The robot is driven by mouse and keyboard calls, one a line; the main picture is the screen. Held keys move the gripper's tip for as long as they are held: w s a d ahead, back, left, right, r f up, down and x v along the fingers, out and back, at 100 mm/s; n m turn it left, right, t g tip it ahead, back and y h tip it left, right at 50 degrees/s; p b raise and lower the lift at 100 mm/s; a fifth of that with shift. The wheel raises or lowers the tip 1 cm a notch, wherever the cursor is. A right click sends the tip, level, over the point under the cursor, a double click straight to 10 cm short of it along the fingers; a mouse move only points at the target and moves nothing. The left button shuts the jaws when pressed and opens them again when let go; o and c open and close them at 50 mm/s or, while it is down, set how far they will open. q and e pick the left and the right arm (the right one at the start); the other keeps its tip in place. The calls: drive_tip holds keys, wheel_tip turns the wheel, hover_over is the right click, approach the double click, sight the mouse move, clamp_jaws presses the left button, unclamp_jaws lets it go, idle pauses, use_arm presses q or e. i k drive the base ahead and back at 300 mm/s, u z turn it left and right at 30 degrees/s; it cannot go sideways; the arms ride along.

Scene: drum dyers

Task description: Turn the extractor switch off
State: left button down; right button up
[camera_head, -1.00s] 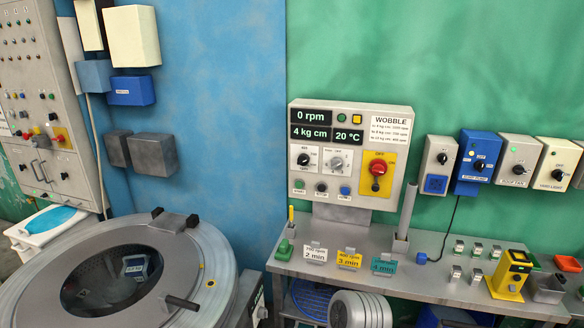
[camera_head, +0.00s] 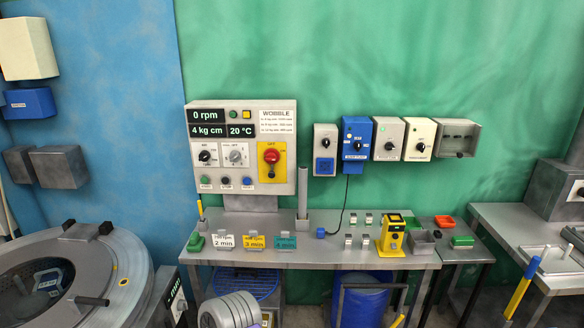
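A grey control panel (camera_head: 241,193) on the green wall has displays reading 0 rpm, 4 kg cm and 20 °C. On its right, a yellow plate (camera_head: 282,173) carries a red rotary switch (camera_head: 270,156) with a lever hanging down. Two smaller black-pointer knobs and several buttons sit to its left. To the right is a row of wall switch boxes: grey with a blue patch (camera_head: 324,167), blue (camera_head: 355,163), grey (camera_head: 389,153) and white (camera_head: 420,153). No label saying extractor is readable. Neither gripper is in view.
A grey bench (camera_head: 340,257) stands below the panel, bearing coloured time cards (camera_head: 255,241), a grey post (camera_head: 303,192) and a yellow device (camera_head: 392,231). A round drum machine (camera_head: 131,256) stands at lower left. A grey sink table (camera_head: 507,226) is at right.

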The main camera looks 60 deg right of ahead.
sight(273, 156)
drive_tip(key=k, duration=0.2)
drive_tip(key=z, duration=1.1)
